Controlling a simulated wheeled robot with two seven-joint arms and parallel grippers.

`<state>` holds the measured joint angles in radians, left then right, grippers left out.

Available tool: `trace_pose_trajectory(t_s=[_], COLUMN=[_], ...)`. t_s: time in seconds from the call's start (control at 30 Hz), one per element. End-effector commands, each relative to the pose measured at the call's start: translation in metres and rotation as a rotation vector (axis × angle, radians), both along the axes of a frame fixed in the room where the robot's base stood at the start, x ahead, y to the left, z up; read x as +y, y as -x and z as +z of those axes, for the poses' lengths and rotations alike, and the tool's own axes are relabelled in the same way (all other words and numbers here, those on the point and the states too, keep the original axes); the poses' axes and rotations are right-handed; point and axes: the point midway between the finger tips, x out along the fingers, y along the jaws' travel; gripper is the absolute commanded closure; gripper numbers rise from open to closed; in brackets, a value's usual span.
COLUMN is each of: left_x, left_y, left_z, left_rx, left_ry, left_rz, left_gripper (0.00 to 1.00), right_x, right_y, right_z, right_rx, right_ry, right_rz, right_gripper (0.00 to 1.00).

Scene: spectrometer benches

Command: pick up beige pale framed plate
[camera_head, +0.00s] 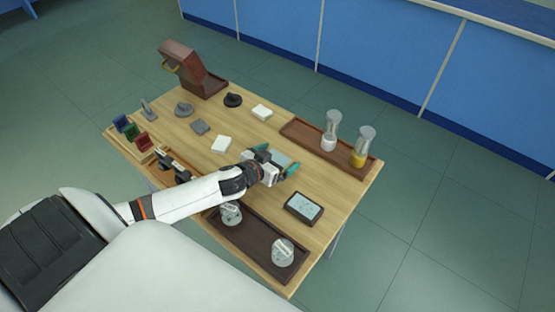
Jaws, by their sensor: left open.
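My left gripper (279,161) is over the middle of the wooden table, its two teal fingers spread apart. A small pale plate (281,157) shows between the fingers, partly hidden by the gripper. It looks like the beige pale framed plate, but its frame is hard to make out. I cannot tell whether the fingers touch it. A dark-framed plate (304,207) with a pale face lies to the right and nearer to me. My right gripper is not in view.
On the table (342,187), a brown tray (302,130) holds two clear jars. A dark tray (256,236) with two round clear pieces lies at the front.

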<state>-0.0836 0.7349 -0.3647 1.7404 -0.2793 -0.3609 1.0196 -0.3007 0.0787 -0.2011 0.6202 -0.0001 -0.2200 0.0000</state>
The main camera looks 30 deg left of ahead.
Motion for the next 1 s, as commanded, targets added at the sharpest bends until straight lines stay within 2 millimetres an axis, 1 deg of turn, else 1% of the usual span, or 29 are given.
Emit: trace_pose_trajectory(t_s=[0.07,0.27,0.37,0.5,0.53,0.57,0.77,0.83,0.93,1.0], left_x=[0.0,0.0,0.0,0.0,0.0,0.0,0.0,0.0,0.0,0.0], left_y=[-0.003,-0.003,-0.003,-0.003,-0.003,-0.003,-0.003,-0.003,-0.003,-0.003], left_z=[-0.001,-0.002,-0.002,-0.002,-0.002,-0.001,0.0,0.004,0.018,0.032], left_rx=[0.001,0.001,0.001,0.001,0.001,0.0,0.0,-0.001,-0.003,-0.003], left_ry=[0.0,0.0,0.0,0.0,0.0,0.0,0.0,0.0,-0.003,-0.002], left_rz=[0.0,0.0,0.0,0.0,0.0,0.0,0.0,0.0,-0.001,-0.002], left_gripper=[0.0,0.0,0.15,0.38,0.43,0.45,0.45,0.45,0.45,0.45], right_x=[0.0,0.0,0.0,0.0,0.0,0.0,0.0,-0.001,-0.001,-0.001], right_y=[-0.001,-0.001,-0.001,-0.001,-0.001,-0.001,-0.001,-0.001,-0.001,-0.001], right_z=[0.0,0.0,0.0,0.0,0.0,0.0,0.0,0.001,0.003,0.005], right_rx=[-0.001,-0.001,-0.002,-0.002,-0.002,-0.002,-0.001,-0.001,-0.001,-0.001], right_ry=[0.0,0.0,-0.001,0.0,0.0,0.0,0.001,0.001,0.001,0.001], right_rz=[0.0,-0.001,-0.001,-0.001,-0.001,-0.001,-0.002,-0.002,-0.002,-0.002], right_gripper=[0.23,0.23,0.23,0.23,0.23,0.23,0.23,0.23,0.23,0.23])
